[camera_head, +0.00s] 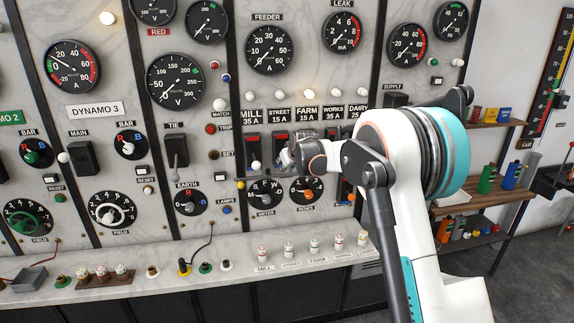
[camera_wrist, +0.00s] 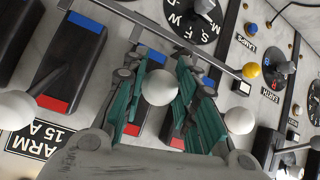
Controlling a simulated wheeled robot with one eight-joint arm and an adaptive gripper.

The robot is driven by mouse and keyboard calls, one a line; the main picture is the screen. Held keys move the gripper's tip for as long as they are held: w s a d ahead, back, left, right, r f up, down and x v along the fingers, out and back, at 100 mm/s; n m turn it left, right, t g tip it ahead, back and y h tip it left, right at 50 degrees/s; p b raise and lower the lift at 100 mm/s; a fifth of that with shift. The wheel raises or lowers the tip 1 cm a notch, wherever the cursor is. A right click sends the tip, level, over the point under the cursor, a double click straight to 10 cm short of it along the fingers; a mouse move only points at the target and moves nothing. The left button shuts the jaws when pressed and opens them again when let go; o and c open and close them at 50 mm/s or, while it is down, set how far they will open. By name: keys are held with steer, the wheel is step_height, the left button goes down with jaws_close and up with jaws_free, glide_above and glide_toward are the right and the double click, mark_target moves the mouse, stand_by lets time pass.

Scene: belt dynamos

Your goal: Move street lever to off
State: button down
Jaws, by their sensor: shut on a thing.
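The street lever is the middle one of three knobbed levers in the wrist view, and its white knob (camera_wrist: 160,88) sits between my teal-padded fingers. My gripper (camera_wrist: 158,72) is shut on this knob. In the head view my gripper (camera_head: 287,158) is at the switch row under the STREET 15 A label (camera_head: 279,114). Red and blue ends of the switch show around my fingers in the wrist view. The lever's exact angle is hard to tell.
The mill lever knob (camera_head: 255,165) is close on the left, and the farm knob (camera_wrist: 18,112) is on the other side. A thin horizontal rail (camera_wrist: 165,32) crosses the panel below the switches. The METER dial (camera_head: 265,193) is below. Fuses stand on the ledge (camera_head: 290,262).

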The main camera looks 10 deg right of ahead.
steer(key=shift+f, duration=0.15)
steer(key=c, duration=1.2)
jaws_free()
steer(key=shift+s, duration=0.1)
steer(key=v, duration=1.2)
